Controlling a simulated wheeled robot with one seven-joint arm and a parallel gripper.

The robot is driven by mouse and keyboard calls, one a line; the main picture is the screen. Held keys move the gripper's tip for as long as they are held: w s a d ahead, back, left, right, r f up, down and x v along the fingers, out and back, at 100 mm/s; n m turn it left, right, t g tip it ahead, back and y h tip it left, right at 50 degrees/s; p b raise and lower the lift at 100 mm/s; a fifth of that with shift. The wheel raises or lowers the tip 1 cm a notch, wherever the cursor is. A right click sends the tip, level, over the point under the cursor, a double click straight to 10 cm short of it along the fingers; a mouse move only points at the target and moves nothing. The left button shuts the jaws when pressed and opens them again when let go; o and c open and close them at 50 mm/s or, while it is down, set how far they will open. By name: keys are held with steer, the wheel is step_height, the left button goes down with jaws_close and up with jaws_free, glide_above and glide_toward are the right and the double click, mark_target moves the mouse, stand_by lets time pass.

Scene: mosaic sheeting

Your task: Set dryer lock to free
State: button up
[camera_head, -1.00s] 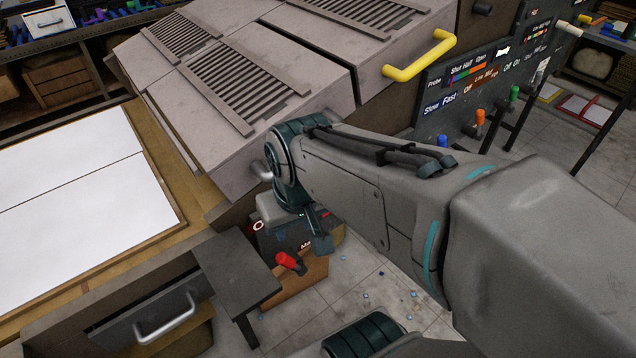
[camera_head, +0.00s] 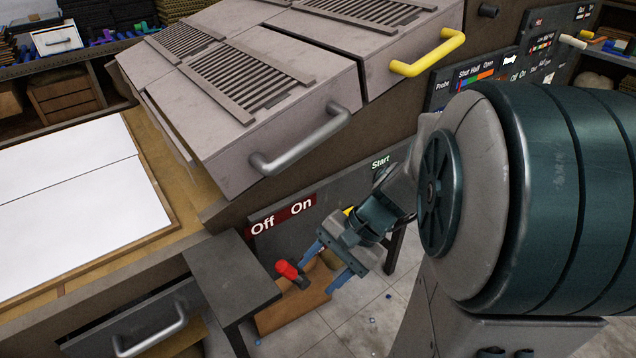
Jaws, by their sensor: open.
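No label reading "lock" or "free" is legible, so I cannot tell which control is the dryer lock. A red-handled lever (camera_head: 288,270) sticks out low at the front, below a dark panel (camera_head: 345,192) marked Off, On and Start. My gripper (camera_head: 315,274) is open and empty, its blue fingers pointing down and left, just right of the red handle. Whether they touch it cannot be told. My gripper and wrist hide part of the panel and whatever is marked there.
Large grey drawers stand above, with a grey handle (camera_head: 300,140) and a yellow handle (camera_head: 428,54). A dark side table (camera_head: 232,275) is left of the lever. A labelled control panel (camera_head: 490,72) is at the upper right, partly behind my arm. Tiled floor (camera_head: 375,325) lies below.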

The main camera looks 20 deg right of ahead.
steer(key=w+d+f+m+t+y+b, duration=0.4)
steer(key=w+d+f+m+t+b, duration=0.25)
steer(key=f+m, duration=0.25)
steer(key=w+d+f+m+t+h+b, duration=0.2)
steer(key=d+f+m+t+b, duration=0.15)
steer(key=d+m+t, duration=0.35)
steer(key=w+d+f+m+t+h+b, duration=0.2)
steer(key=d+f+m+t+h+b, duration=0.15)
steer(key=d, duration=0.55)
steer(key=shift+m+g+y, duration=0.25)
steer(key=shift+g+y, duration=0.15)
steer(key=shift+y, duration=0.05)
steer(key=x, duration=0.4)
steer(key=b+x, duration=0.1)
steer(key=x, duration=0.4)
steer(key=b+x, duration=0.1)
steer(key=x, duration=0.3)
steer(key=shift+w+a+f, duration=0.2)
steer(key=shift+f, duration=0.05)
